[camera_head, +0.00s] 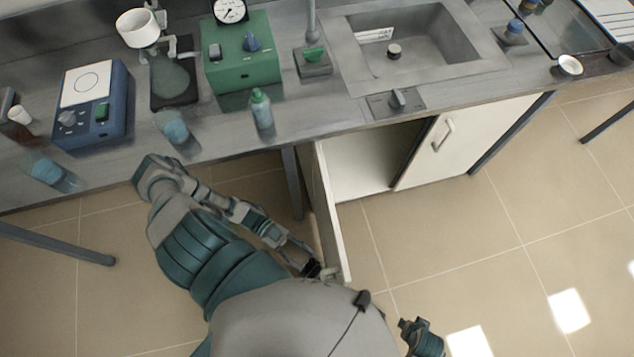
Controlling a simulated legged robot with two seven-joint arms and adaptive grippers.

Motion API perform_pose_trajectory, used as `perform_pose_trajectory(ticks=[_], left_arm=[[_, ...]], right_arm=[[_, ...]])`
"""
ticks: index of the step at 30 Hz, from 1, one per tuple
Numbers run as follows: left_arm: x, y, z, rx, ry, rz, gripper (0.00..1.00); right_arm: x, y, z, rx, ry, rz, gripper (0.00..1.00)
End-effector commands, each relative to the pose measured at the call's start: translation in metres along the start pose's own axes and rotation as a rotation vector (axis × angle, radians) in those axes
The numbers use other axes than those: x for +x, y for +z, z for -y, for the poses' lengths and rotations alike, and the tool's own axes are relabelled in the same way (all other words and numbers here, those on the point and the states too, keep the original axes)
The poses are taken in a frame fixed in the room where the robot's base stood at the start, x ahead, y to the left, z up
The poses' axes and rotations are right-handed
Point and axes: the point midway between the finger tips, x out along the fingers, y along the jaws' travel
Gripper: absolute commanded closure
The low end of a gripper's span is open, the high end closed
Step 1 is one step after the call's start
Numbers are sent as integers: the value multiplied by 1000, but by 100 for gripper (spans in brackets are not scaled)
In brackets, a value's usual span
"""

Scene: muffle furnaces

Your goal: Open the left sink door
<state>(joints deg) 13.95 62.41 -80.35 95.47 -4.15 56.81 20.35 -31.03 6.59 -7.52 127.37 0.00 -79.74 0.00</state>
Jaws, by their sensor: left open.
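The left sink door (328,215) stands swung out from the cabinet under the sink, seen nearly edge-on. The pale cabinet interior (360,160) shows behind it. The right sink door (455,140) is closed and has a light bar handle (442,134). My left gripper (318,269) is open at the outer end of the left door, near its handle. I cannot tell whether it touches the door.
The steel sink (410,50) is set in the grey counter above the doors. A green device (240,55) and a blue device (92,100) stand behind.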

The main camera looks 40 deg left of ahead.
Motion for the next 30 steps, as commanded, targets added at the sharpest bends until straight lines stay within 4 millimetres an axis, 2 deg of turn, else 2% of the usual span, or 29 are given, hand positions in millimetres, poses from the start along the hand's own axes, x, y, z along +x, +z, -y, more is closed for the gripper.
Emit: perform_pose_trajectory(ticks=[3, 9, 30], left_arm=[[-21, 1, 0, 0, -1, 3, 57], [-35, 0, 0, 0, 1, 1, 57], [-36, 0, -1, 0, 1, 0, 57]], right_arm=[[0, 0, 0, 0, 0, 0, 60], [0, 0, 0, 1, -1, 0, 60], [0, 0, 0, 1, 1, 0, 60]])
